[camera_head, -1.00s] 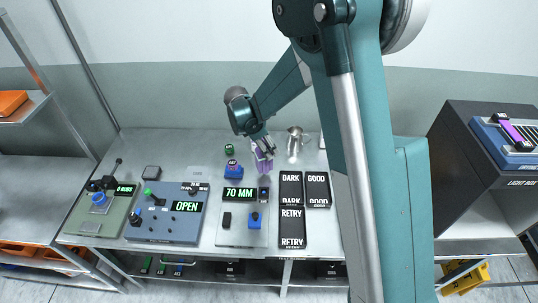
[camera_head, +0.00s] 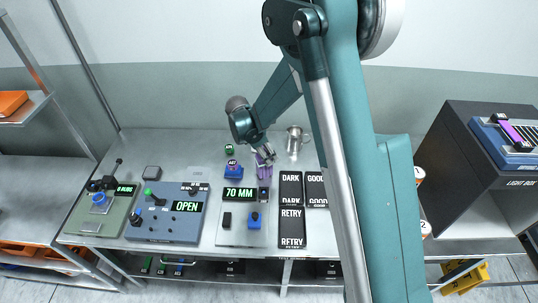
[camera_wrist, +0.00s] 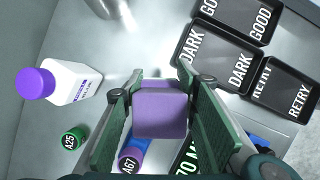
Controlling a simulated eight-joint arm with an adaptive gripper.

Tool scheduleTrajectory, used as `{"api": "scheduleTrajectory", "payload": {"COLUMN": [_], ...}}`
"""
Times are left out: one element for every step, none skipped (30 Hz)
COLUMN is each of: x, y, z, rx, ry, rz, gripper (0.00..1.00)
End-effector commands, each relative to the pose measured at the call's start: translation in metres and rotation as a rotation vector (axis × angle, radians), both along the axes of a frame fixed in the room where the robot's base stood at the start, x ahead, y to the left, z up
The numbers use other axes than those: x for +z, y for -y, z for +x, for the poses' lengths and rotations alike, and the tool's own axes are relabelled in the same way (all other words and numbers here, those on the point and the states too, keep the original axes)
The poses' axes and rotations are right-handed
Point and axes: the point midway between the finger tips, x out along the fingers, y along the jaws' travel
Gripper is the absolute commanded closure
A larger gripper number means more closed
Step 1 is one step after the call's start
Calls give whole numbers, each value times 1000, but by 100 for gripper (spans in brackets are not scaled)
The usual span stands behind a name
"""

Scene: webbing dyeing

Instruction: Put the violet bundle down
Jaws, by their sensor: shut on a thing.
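The violet bundle (camera_wrist: 160,112) is a small purple block between my gripper's two green fingers in the wrist view. My gripper (camera_head: 264,158) is shut on it, over the worktop behind the 70 MM device; the bundle shows there as a small violet patch. In the wrist view my gripper (camera_wrist: 160,100) points toward the bench, with the dark trays ahead to the right. The gap between bundle and worktop cannot be judged.
Trays marked DARK (camera_head: 290,183), GOOD (camera_head: 315,187) and RETRY (camera_head: 292,228) lie right of the 70 MM device (camera_head: 240,222). A violet-capped white bottle (camera_wrist: 72,84), a blue A67 item (camera_wrist: 133,153) and a green A25 item (camera_wrist: 73,138) stand nearby. A metal jug (camera_head: 295,140) stands behind.

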Motion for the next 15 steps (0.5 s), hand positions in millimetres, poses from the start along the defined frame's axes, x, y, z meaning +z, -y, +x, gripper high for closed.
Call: {"api": "scheduleTrajectory", "payload": {"x": [0,0,0,-1,-2,-3,-3,-4,-3,-3,-3,-3,-3,-3,-3], "y": [0,0,0,0,0,0,0,0,0,0,0,0,0,0,0], "z": [0,0,0,0,0,0,0,0,0,0,0,0,0,0,0], "rx": [0,0,0,0,0,0,0,0,0,0,0,0,0,0,0], "ry": [0,0,0,0,0,0,0,0,0,0,0,0,0,0,0], "rz": [0,0,0,0,0,0,0,0,0,0,0,0,0,0,0], "gripper": [92,92,92,92,92,92,92,92,66,62,58,55,55,55,55]}}
